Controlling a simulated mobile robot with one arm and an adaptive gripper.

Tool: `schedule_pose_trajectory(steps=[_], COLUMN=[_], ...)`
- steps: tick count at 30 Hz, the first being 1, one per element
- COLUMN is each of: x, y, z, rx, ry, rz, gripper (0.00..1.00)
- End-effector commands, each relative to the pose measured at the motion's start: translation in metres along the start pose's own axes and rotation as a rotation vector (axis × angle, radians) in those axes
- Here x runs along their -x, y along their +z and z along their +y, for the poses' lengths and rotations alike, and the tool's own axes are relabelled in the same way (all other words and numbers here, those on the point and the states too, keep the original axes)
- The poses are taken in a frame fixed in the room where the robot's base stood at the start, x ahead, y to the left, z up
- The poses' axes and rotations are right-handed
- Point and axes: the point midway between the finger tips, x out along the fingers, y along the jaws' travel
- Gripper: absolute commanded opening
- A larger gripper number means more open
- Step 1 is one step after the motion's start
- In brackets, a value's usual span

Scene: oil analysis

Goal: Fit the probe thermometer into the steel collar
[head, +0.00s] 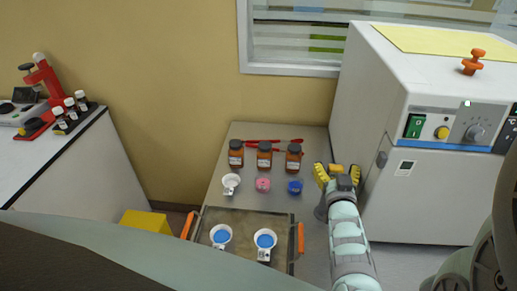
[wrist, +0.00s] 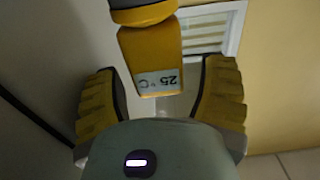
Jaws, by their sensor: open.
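The probe thermometer (wrist: 148,55) is a yellow body with a grey display reading 25 °C, in the wrist view. It lies between my gripper's (wrist: 163,72) two yellow ribbed fingers, with a visible gap on each side. In the head view the thermometer (head: 336,168) is a small yellow piece between the spread fingers of my gripper (head: 338,175), close to the front left side of the white oven. My gripper is open. The thermometer's probe end is not clearly visible. I cannot make out the steel collar for certain in either view.
The white oven (head: 440,190) stands right of my gripper, with an orange knob (head: 473,62) on top. Left of my gripper, the steel table (head: 245,133) holds brown bottles (head: 264,157), small cups and a tray (head: 243,228) with orange handles. A white bench (head: 60,165) stands far left.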

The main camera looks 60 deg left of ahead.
Motion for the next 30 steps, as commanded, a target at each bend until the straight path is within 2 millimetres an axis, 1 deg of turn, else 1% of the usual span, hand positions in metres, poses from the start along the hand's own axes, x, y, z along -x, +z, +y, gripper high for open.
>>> schedule_pose_trajectory(steps=[8,14,23,30], x=[0.000,0.000,0.000,-0.001], y=[0.000,-0.008,-0.040,-0.069], z=[0.001,0.000,-0.001,-0.002], rx=[0.000,0.003,0.004,0.004], ry=[0.001,-0.001,-0.003,-0.005], rz=[-0.001,0.001,0.005,0.007], gripper=[0.75,0.75,0.75,0.75])
